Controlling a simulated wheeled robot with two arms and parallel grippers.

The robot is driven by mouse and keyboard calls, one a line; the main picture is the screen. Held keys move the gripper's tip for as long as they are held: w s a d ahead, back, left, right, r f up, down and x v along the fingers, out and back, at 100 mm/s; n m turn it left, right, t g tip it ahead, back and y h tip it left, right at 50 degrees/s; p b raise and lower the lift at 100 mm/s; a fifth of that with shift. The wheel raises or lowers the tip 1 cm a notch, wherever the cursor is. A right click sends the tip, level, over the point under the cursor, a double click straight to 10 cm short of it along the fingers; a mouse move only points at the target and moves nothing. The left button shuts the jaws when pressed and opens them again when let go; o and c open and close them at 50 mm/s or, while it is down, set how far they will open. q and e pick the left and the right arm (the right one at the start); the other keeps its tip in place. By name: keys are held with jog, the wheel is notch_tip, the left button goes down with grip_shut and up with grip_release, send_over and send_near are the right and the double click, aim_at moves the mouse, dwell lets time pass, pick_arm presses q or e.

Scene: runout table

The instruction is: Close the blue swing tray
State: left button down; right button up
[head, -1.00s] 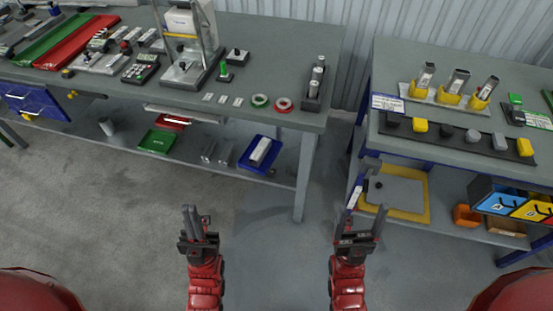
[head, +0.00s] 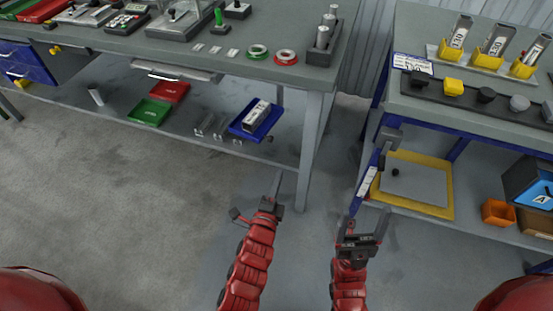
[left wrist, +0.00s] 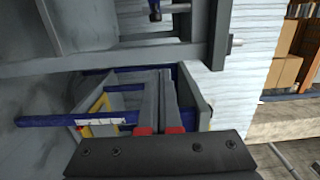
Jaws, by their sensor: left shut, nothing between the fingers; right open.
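A narrow blue bar with a white label (head: 367,182), which seems to be the edge of the blue swing tray, slants out from the left end of the right-hand table. It also shows in the left wrist view (left wrist: 70,119), left of the fingers. The rest of the tray cannot be made out clearly. My left gripper (head: 277,180) is shut and empty, left of the bar and apart from it; its fingers (left wrist: 160,82) show close together in the left wrist view. My right gripper (head: 366,220) is open and empty, close to the bar's near end in the picture; contact cannot be told.
A yellow-edged grey panel with a black knob (head: 435,206) lies low under the right table (head: 450,112). The left table (head: 200,52) has a lower shelf with a blue tray (head: 239,131) and a green tray (head: 143,117). Open floor (head: 120,220) lies left of my grippers.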

pick_arm(q)
jog(key=w+a+p, duration=0.1)
jog(key=w, duration=1)
jog(key=shift+w+a+p, duration=0.15)
jog(key=shift+w+p, duration=0.15)
jog(key=shift+p, duration=0.05)
